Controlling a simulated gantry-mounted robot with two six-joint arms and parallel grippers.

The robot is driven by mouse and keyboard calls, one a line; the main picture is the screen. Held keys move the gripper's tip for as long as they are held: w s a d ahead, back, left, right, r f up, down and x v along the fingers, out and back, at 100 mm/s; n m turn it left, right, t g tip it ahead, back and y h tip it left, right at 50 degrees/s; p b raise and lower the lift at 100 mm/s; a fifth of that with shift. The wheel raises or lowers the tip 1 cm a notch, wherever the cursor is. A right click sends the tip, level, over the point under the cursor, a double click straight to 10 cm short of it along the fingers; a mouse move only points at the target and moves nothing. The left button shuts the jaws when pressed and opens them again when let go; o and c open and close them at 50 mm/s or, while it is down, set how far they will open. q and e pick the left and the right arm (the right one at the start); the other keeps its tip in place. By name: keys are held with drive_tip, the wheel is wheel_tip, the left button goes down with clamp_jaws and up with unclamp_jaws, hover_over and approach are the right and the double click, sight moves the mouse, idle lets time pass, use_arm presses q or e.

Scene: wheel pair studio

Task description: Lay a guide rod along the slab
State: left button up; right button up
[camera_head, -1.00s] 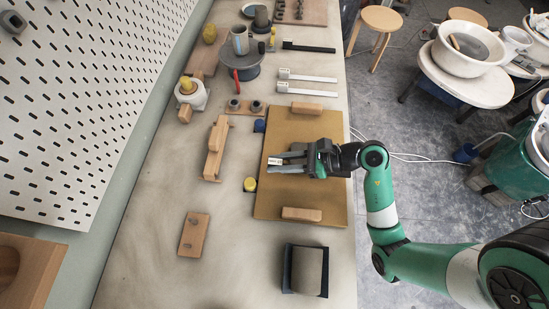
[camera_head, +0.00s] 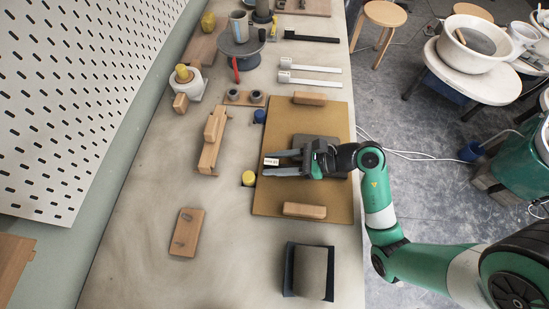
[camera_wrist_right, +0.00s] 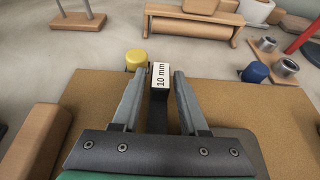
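A dark guide rod (camera_wrist_right: 160,99) with a white "10 mm" end label lies between the fingers of my right gripper (camera_wrist_right: 158,80) in the wrist view. Gaps show on both sides, so the gripper looks open around it. In the head view the label (camera_head: 271,162) shows between the right gripper's fingertips (camera_head: 276,162). The grey slab (camera_head: 327,142) lies on the tan board (camera_head: 280,195), largely hidden under the gripper; its edge also shows in the wrist view (camera_wrist_right: 238,139). Whether the rod touches the slab is hidden. My left gripper is not in view.
Wooden blocks lie on the board behind (camera_head: 310,98) and in front (camera_head: 305,210) of the gripper. A yellow knob (camera_head: 249,178) and a blue one (camera_head: 260,116) stand by its left edge. Two pale bars (camera_head: 312,82) lie behind. The bench front left is mostly clear.

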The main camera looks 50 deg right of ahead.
drive_tip(key=shift+o, duration=0.8)
drive_tip(key=shift+r, duration=0.1)
drive_tip(key=shift+s+d+r, duration=0.1)
drive_tip(key=shift+r, duration=0.05)
drive_tip(key=v, duration=1)
drive_tip(key=shift+s+d, duration=0.15)
drive_tip(key=shift+s, duration=0.05)
drive_tip(key=shift+s+d+r, duration=0.2)
drive_tip(key=shift+s+r, duration=0.1)
drive_tip(key=shift+s, duration=0.25)
